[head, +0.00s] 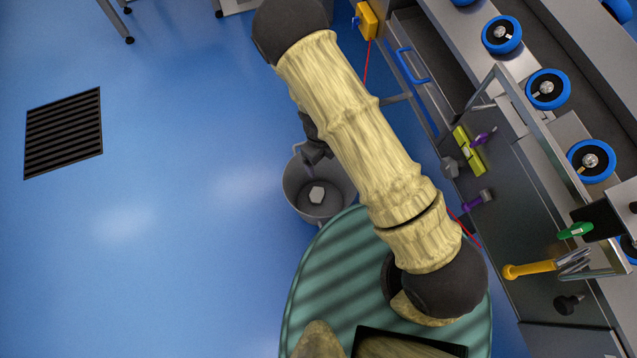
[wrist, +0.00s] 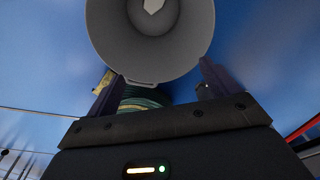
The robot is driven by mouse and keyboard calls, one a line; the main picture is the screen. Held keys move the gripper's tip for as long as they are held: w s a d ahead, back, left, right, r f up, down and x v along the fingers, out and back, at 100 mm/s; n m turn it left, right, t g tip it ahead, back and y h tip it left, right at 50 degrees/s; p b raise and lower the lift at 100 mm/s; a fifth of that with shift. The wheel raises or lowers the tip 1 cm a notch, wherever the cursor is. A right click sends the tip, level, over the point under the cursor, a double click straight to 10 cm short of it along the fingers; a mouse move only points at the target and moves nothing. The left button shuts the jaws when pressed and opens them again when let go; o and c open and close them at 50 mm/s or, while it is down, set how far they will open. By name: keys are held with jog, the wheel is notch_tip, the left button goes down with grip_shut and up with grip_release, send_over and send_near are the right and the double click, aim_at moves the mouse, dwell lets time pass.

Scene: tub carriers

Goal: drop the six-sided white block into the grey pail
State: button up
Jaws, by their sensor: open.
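The grey pail (head: 329,209) stands on the blue floor beside my teal base in the head view, and it fills the top middle of the wrist view (wrist: 115,41). The white block (head: 317,194) lies inside the pail on its bottom, and part of it shows at the top edge of the wrist view (wrist: 153,6). My gripper (head: 313,158) is over the far rim of the pail in the head view, partly hidden by my arm. In the wrist view its two fingers (wrist: 156,88) are spread apart with nothing between them.
A metal workbench or conveyor (head: 520,180) with blue-rimmed wheels (head: 548,89) runs along the right. Tools, including an orange-handled one (head: 530,269), are on its side. A dark floor grate (head: 63,134) is at the left. The blue floor left of the pail is clear.

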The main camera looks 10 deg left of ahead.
notch_tip(320, 180, up, 11)
jog(key=a+p, duration=0.1)
jog(key=p, duration=0.3)
jog(key=shift+w+a, duration=0.15)
jog(key=shift+w, duration=0.2)
dwell(0.4)
